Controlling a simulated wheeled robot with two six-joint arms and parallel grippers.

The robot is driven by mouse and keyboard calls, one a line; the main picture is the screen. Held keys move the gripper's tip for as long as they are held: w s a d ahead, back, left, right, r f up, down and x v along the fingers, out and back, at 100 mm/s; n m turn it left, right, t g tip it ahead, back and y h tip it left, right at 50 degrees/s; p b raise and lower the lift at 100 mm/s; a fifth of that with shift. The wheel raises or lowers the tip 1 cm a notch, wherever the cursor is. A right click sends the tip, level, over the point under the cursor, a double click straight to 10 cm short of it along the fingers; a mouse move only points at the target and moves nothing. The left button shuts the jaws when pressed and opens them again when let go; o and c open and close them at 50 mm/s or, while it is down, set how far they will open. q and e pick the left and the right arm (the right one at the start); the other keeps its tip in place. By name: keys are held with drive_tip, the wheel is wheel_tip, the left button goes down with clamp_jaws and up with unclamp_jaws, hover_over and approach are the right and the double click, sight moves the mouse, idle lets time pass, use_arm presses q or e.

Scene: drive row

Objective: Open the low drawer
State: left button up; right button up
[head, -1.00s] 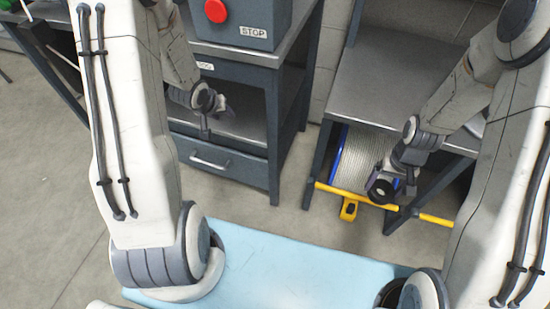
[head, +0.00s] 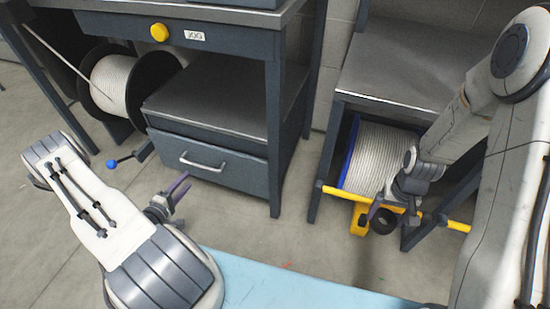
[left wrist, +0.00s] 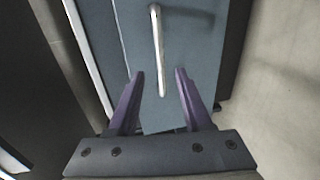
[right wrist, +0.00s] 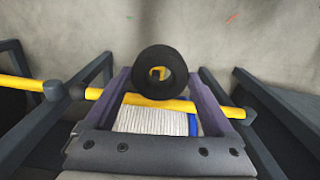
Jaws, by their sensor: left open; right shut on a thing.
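The low drawer (head: 215,164) is a blue-grey front under a metal shelf, and it looks shut. Its pale bar handle (head: 203,162) runs across the front. My left gripper (head: 180,190) is open and empty, in front of the drawer and apart from it. In the left wrist view the handle (left wrist: 157,50) stands ahead, its near end between the spread fingertips (left wrist: 159,75).
A cable reel (head: 113,85) and a blue-knobbed lever (head: 112,164) stand left of the drawer. A yellow button (head: 159,32) sits above, beside a JOG label. A white cable spool (head: 375,155) sits behind the yellow bar. Floor before the drawer is clear.

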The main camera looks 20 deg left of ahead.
sight(200, 165)
use_arm(q)
drive_tip(key=b+x, duration=0.3)
drive_tip(key=x, duration=0.7)
drive_tip(key=shift+a, duration=0.1)
clamp_jaws()
drive_tip(key=shift+s, duration=0.1)
idle(1.0)
